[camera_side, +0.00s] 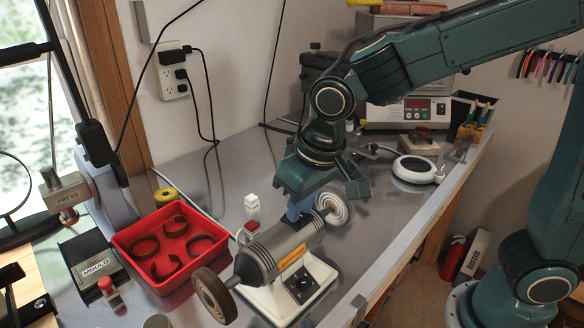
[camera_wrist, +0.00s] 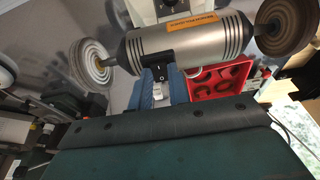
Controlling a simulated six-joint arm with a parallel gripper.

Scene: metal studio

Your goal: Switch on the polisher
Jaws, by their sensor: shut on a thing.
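The polisher is a grey cylindrical motor (camera_side: 285,243) with an orange label on a white base (camera_side: 277,300). A black control plate with a knob (camera_side: 300,285) is on the base's front. A brown wheel (camera_side: 215,296) is on the motor's left end and a white wheel (camera_side: 333,208) on its right. My gripper (camera_side: 299,212) points down at the motor's far side, its tips partly hidden. In the wrist view, its blue fingers (camera_wrist: 167,82) are close together by a black piece (camera_wrist: 173,66) against the motor (camera_wrist: 180,37). I cannot tell whether the wheels turn.
A red tray (camera_side: 126,237) with several dark rings stands left of the polisher. A small white-and-red item (camera_side: 252,206) stands close behind the motor. A white round device (camera_side: 413,170) lies at the right.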

